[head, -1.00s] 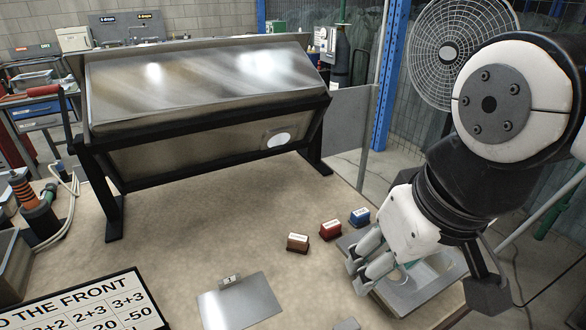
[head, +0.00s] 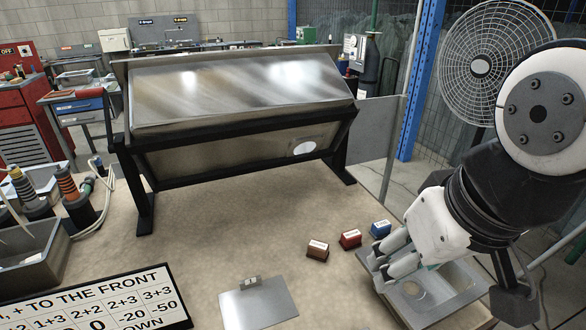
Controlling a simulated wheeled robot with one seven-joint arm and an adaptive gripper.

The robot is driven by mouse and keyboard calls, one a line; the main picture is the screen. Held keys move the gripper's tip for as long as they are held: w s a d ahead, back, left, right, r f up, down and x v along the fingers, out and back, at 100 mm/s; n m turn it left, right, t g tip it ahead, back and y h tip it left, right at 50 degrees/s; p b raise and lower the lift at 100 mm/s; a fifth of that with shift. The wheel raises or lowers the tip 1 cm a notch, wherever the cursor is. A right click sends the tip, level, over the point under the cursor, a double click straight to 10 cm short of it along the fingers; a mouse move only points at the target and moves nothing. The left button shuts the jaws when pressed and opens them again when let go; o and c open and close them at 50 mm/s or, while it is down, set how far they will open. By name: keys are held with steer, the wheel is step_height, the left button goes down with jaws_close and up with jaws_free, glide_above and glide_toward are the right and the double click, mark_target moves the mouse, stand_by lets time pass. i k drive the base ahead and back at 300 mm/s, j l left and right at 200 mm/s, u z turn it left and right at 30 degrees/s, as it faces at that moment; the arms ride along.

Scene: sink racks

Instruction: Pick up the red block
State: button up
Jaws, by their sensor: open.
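The red block (head: 350,239) sits on the tan table, between a brown block (head: 317,250) on its left and a blue block (head: 380,229) on its right. The three are small, white-topped and set in a slanting row with narrow gaps. My gripper (head: 376,272) is open, with its fingers pointing down and left. In the picture it is just below and right of the red block, in front of the sink's left edge. I see nothing between its fingers. Its exact height above the table cannot be told.
A metal sink tray (head: 462,276) lies under my arm at right. A large metal box on a black stand (head: 240,95) fills the table's back. A metal plate (head: 258,303) and a number board (head: 90,305) lie at the front. The table's middle is clear.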

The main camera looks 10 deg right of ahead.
mark_target(350, 239)
steer(key=l+u, duration=0.35)
steer(key=l, duration=1)
